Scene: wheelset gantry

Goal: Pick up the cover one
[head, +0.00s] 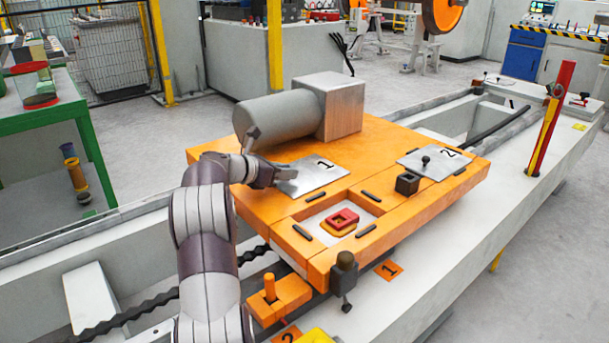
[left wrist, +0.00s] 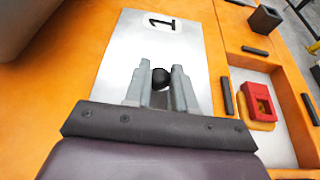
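Cover one (head: 318,180) is a flat grey metal plate marked 1, lying on the orange table top. In the left wrist view cover one (left wrist: 130,45) shows its label at the far end and a round black knob (left wrist: 161,78). My left gripper (head: 283,174) is low over the plate's left part. In the left wrist view my left gripper (left wrist: 161,82) has its fingers close on both sides of the knob and looks shut on it. The plate looks flat, with no clear lift. My right gripper is not in view.
Cover two (head: 435,163), with a black knob, lies to the right beside a small black square block (head: 407,183). A recess in front holds a red and yellow part (head: 342,219). A large grey cylinder with a block (head: 285,118) stands behind cover one.

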